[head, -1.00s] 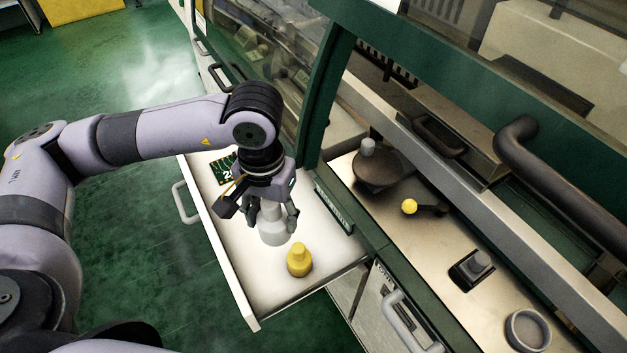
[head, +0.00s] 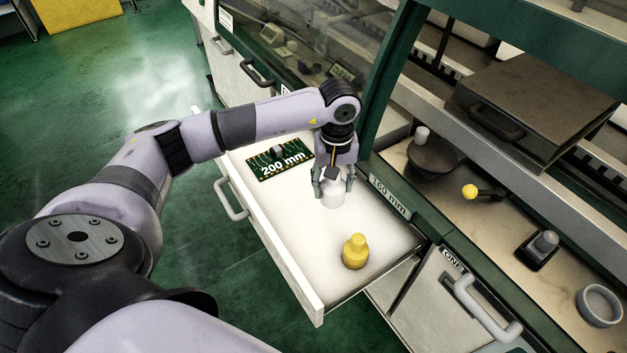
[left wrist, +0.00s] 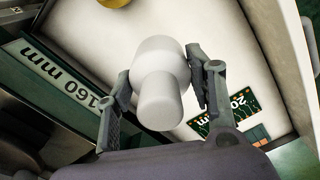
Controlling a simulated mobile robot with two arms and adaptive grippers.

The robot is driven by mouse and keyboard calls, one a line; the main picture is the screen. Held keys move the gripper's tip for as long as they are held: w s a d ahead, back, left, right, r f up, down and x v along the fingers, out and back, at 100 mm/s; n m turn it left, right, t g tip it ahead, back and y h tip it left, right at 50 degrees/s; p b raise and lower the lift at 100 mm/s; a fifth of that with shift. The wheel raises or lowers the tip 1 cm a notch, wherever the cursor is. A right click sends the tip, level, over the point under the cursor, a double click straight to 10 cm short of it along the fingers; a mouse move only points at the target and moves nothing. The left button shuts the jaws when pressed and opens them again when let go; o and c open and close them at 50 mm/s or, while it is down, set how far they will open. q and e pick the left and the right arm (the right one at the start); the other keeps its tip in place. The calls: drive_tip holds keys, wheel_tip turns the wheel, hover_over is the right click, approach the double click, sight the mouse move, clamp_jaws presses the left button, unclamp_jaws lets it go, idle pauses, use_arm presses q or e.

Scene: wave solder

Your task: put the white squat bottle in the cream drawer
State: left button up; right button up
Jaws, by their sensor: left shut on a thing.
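The cream drawer (head: 291,257) is pulled open in the head view. My left gripper (head: 333,187) is over the drawer, near its inner side. It is shut on the white squat bottle (head: 333,200), which is upright. In the left wrist view the bottle (left wrist: 160,85) sits between both fingers of the gripper (left wrist: 163,88). The bottle is inside the drawer's outline; I cannot tell whether its base touches the drawer floor. My right gripper is not in view.
A yellow bottle (head: 355,252) stands in the drawer's near part. A green circuit board (head: 280,158) marked "200 mm" lies in its far part. The bench to the right holds a dark round dish (head: 432,158), a yellow-knobbed lever (head: 470,191) and a grey ring (head: 600,305).

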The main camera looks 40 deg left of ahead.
use_arm(q)
drive_tip(key=a+f+n+b, duration=0.1)
drive_tip(key=a+f, duration=0.1)
drive_tip(key=f, duration=0.1)
drive_tip(key=w+a+f+n+b, duration=0.1)
drive_tip(key=a+f+b, duration=0.1)
drive_tip(key=f, duration=0.2)
drive_tip(key=a+f+n+b, duration=0.1)
drive_tip(key=a+f+b, duration=0.1)
drive_tip(key=f, duration=0.1)
drive_tip(key=shift+w+f, duration=0.2)
drive_tip(key=shift+w, duration=0.2)
drive_tip(key=shift+f+b, duration=0.8)
drive_tip(key=shift+b, duration=0.1)
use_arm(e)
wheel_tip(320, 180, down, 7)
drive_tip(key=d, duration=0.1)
use_arm(q)
drive_tip(key=shift+f, duration=0.15)
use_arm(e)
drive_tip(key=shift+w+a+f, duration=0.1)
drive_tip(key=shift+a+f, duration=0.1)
use_arm(q)
drive_tip(key=shift+f+b, duration=0.3)
drive_tip(key=shift+b, duration=0.15)
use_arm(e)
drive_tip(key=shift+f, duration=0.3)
